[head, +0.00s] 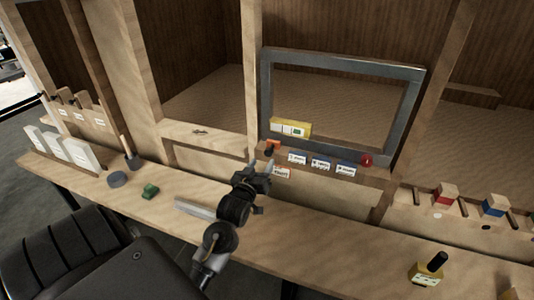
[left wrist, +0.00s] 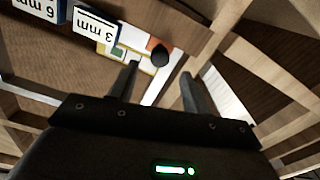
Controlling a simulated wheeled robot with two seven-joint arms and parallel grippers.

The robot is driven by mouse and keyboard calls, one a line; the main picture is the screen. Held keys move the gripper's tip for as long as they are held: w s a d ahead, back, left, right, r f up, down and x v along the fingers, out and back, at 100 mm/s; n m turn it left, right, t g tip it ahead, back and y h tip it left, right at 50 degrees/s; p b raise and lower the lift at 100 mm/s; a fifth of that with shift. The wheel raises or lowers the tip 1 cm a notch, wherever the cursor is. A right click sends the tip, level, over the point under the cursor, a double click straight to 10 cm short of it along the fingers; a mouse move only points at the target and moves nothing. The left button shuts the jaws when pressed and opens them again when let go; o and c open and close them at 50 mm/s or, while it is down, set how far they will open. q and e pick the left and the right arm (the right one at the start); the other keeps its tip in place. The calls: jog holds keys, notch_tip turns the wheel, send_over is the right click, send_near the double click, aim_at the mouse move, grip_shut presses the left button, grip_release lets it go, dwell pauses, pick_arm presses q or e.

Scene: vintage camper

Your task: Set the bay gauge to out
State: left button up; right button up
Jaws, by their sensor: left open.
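No part in view reads clearly as the bay gauge. A small orange piece (head: 272,147) with a dark knob sits at the left end of a wooden ledge under the grey frame. It also shows in the left wrist view (left wrist: 153,43), with the round dark knob (left wrist: 161,57) in front. My left gripper (head: 262,172) is open and empty, just below and in front of the orange piece. In the left wrist view the knob appears between the spread fingers (left wrist: 159,72), with no visible contact. My right gripper is out of view.
White-and-blue cards (head: 320,164) line the ledge, ending near a red knob (head: 366,160). A yellow block (head: 290,127) stands behind, inside the grey frame (head: 345,66).

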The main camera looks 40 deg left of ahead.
aim_at(268, 155)
pick_arm(q)
jog(key=p+x, duration=0.1)
jog(key=x, duration=0.4)
jog(key=shift+w+a, duration=0.15)
jog(key=shift+w, duration=0.25)
jog(key=shift+c, duration=0.2)
grip_shut()
